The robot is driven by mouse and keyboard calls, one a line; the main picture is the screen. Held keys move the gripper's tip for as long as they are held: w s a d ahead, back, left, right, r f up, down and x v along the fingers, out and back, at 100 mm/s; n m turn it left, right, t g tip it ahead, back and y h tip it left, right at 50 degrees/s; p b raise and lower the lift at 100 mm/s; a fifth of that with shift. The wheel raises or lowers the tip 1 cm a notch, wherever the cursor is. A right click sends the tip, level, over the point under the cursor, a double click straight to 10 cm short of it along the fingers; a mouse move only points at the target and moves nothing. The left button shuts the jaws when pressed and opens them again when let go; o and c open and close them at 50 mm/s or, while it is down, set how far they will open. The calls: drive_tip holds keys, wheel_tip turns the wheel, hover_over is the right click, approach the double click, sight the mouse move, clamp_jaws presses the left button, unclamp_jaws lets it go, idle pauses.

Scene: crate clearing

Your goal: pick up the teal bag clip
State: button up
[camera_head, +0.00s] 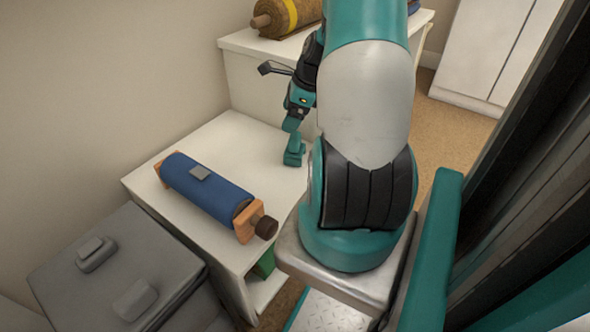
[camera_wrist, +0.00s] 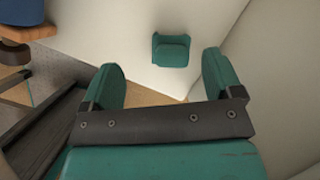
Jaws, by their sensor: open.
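The teal bag clip (camera_wrist: 171,50) lies on the white tabletop (camera_wrist: 120,35) in the wrist view, a small block with a raised part. It lies beyond my fingertips, between their lines and apart from both. In the head view a teal piece (camera_head: 294,155) shows at the table's far right, below my gripper (camera_head: 292,123). The teal of clip and fingers runs together there, so the gap cannot be judged. My gripper (camera_wrist: 162,68) is open and empty in the wrist view, one finger on each side.
A blue roll (camera_head: 205,187) on orange end stands lies on the white table (camera_head: 238,135). A higher white unit (camera_head: 250,75) with a brown roll (camera_head: 285,14) stands behind. A grey box (camera_head: 120,265) is at lower left. A green thing (camera_head: 264,263) sits under the tabletop.

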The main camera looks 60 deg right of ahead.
sight(296, 135)
drive_tip(key=d+f, duration=0.1)
drive_tip(key=s+f+m, duration=0.1)
drive_tip(key=s+d+f+m+b, duration=0.1)
drive_tip(key=f, duration=0.1)
drive_tip(key=shift+s+d, duration=0.25)
drive_tip(key=shift+d, duration=0.05)
drive_tip(key=shift+w+f+m+b, duration=0.25)
drive_tip(key=shift+f+m+b, duration=0.1)
drive_tip(key=shift+f, duration=0.55)
drive_tip(key=b+x, duration=0.2)
drive_tip(key=x, duration=0.1)
drive_tip(key=b+x, duration=0.1)
drive_tip(key=x, duration=0.1)
drive_tip(key=shift+w+a, duration=0.15)
drive_tip(key=shift+w, duration=0.15)
drive_tip(key=shift+c, duration=0.2)
drive_tip(key=c, duration=0.7)
